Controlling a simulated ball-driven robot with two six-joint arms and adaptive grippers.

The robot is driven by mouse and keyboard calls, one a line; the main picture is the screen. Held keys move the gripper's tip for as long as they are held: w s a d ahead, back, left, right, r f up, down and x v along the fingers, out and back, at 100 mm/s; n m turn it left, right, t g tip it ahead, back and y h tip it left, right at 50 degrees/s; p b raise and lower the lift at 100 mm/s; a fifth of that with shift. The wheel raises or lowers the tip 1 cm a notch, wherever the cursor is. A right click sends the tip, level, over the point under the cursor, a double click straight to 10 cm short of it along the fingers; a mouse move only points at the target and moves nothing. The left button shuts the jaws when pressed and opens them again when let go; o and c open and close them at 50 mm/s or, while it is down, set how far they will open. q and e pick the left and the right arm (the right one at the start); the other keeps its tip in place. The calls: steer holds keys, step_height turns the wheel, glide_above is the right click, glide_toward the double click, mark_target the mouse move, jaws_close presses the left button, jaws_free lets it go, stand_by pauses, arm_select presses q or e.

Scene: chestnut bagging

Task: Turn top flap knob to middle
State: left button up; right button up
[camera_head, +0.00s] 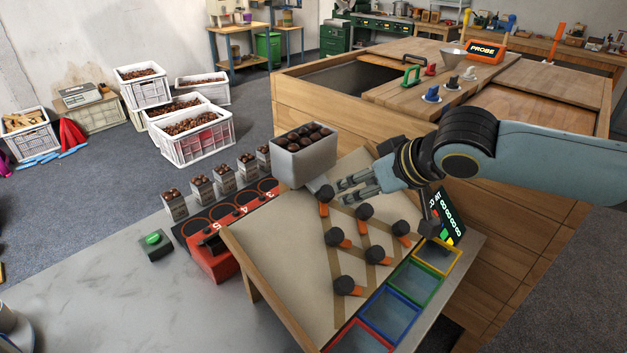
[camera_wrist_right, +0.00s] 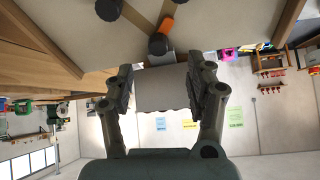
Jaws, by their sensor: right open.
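The top flap knob (camera_head: 326,193) is a dark round knob at the upper end of the tilted board (camera_head: 290,240), just below the grey hopper (camera_head: 305,160) of chestnuts. In the right wrist view the knob (camera_wrist_right: 158,45) is at the upper middle, its orange flap (camera_wrist_right: 167,25) slanting up and slightly right. My right gripper (camera_head: 343,190) is close beside the knob at its right, fingers apart. In the right wrist view the gripper (camera_wrist_right: 162,84) is open, with the pale hopper (camera_wrist_right: 160,88) showing between its fingers; contact cannot be told. My left gripper is out of view.
Several other knobs with orange flaps, such as one dark knob (camera_head: 364,212), sit lower on the board. Coloured bins, one green (camera_head: 437,283), line its lower right edge. Chestnut bags (camera_head: 202,189) stand left by a red box (camera_head: 212,262). A wooden cabinet (camera_head: 290,105) stands behind.

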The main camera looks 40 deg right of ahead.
mark_target(329, 193)
steer(key=x, duration=0.4)
steer(key=b+x, duration=0.1)
steer(key=x, duration=0.1)
steer(key=shift+w+d+r, duration=0.2)
steer(key=shift+w+r, duration=0.1)
steer(key=shift+w, duration=0.1)
steer(key=x, duration=0.3)
steer(key=shift+w, duration=0.25)
steer(key=shift+w+f, duration=0.45)
steer(key=shift+f, duration=0.1)
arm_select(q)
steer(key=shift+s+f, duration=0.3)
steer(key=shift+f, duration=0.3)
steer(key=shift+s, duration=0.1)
arm_select(e)
steer(key=shift+c, duration=0.2)
steer(key=c, duration=0.5)
jaws_close()
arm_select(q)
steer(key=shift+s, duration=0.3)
